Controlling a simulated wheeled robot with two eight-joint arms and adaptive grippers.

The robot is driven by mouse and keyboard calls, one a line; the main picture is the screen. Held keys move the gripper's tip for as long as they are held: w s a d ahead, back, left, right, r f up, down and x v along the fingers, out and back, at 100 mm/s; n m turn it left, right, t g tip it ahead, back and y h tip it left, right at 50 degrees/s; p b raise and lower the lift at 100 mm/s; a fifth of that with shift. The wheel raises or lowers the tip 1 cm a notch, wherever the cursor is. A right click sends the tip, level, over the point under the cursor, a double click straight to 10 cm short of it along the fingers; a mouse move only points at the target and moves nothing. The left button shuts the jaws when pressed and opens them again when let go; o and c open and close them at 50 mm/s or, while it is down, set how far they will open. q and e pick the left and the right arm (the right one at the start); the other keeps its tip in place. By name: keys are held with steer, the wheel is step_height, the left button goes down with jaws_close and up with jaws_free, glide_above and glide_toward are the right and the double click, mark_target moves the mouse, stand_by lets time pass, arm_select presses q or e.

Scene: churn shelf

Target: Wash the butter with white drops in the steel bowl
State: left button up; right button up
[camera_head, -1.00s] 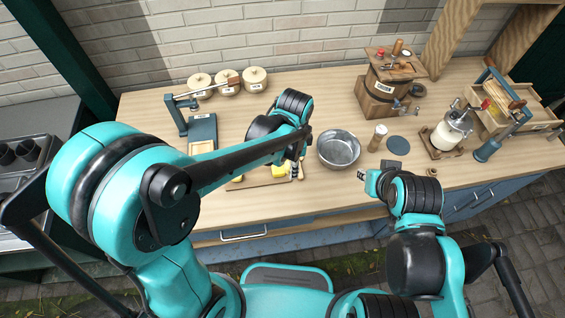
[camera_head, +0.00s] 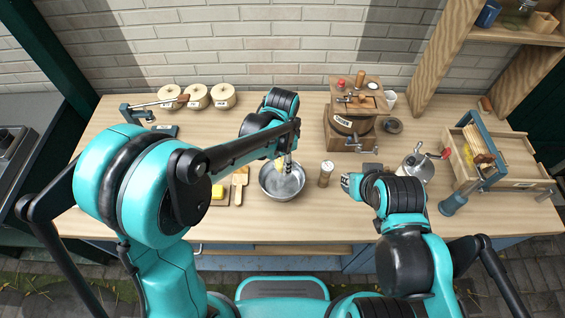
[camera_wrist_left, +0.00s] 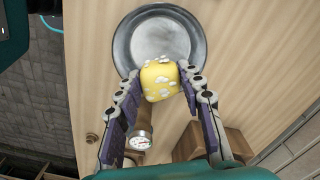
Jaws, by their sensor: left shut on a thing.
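The butter (camera_wrist_left: 160,78) is a yellow block with white drops on it. My left gripper (camera_wrist_left: 160,84) is shut on it, with a finger on each side, in the left wrist view. In the head view the left gripper (camera_head: 287,162) is over the steel bowl (camera_head: 296,190), and the butter shows partly as a yellow patch (camera_head: 281,164). The round grey bowl in the wrist view (camera_wrist_left: 152,38) looks empty, with the butter overlapping its near rim. My right gripper (camera_head: 347,183) is to the right of the bowl, over the table; its fingers are too small to read.
A yellow butter piece (camera_head: 217,192) sits on a board left of the bowl, beside a wooden paddle (camera_head: 240,180). A shaker-like jar (camera_head: 326,174) stands close right of the bowl. A wooden churn (camera_head: 350,128) stands behind. The front table strip is clear.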

mark_target(280, 185)
arm_select(q)
steer(key=shift+f+b, duration=0.6)
steer(key=shift+f, duration=0.25)
step_height(280, 185, down, 3)
steer(key=shift+f+b, duration=0.1)
steer(key=shift+b, duration=1)
step_height(280, 185, down, 6)
steer(key=b, duration=0.5)
steer(key=shift+a, duration=0.35)
steer(key=shift+d, duration=0.35)
steer(key=shift+a, duration=0.3)
steer(key=shift+r+p, duration=2.5)
steer(key=shift+r, duration=1.25)
